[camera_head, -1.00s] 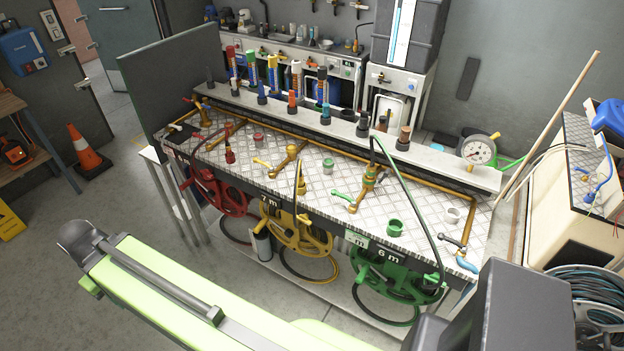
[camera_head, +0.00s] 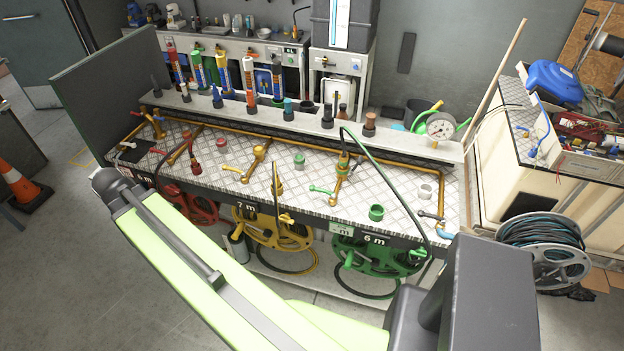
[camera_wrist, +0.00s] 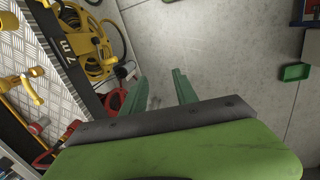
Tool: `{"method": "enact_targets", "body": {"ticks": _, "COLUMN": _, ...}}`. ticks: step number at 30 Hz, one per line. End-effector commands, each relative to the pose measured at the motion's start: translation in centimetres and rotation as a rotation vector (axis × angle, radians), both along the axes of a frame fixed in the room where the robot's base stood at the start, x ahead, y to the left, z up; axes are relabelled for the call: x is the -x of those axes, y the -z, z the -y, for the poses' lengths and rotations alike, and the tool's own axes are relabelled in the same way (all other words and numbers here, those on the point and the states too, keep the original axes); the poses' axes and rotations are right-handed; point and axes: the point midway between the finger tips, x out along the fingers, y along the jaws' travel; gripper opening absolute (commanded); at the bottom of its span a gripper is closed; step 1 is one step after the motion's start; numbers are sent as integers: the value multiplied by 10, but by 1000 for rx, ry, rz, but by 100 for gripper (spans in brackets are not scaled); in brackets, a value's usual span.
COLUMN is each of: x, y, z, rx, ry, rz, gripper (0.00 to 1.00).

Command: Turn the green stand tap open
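The green stand tap (camera_head: 343,165) is a brass standpipe on the right half of the metal-plated bench (camera_head: 210,168). Its green lever (camera_head: 320,189) points left in the head view. A dark green hose runs from near its top, over the bench, down toward the green hose reel (camera_head: 378,258) below the front edge. My gripper (camera_wrist: 160,75) shows in the wrist view with two green fingers apart and nothing between them. It is over bare floor, in front of the bench, apart from the tap. My gripper's fingers cannot be made out in the head view. The tap is not seen in the wrist view.
A yellow hose reel (camera_head: 272,228) and a red hose reel (camera_head: 188,207) hang left of the green one. Yellow and red taps stand farther left. A green cup (camera_head: 376,212) is on the bench front. A cable reel (camera_head: 545,250) stands at right. Floor before the bench is clear.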

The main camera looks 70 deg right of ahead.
Motion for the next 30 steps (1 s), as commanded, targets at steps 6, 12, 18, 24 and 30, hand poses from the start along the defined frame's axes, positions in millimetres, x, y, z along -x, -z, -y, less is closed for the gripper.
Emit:
{"method": "enact_targets", "body": {"ticks": 6, "x": 117, "y": -78, "z": 225, "rx": 92, "ry": 19, "rz": -165, "gripper": 35}}
{"method": "enact_targets", "body": {"ticks": 12, "x": 228, "y": -111, "z": 323, "rx": 92, "ry": 15, "rz": -297, "gripper": 35}}
{"method": "enact_targets", "body": {"ticks": 18, "x": 262, "y": -116, "z": 343, "rx": 85, "ry": 8, "rz": -336, "gripper": 35}}
{"method": "enact_targets", "body": {"ticks": 24, "x": 266, "y": -98, "z": 345, "rx": 84, "ry": 8, "rz": -335, "gripper": 35}}
{"method": "enact_targets", "body": {"ticks": 30, "x": 281, "y": -54, "z": 353, "rx": 84, "ry": 8, "rz": -334, "gripper": 35}}
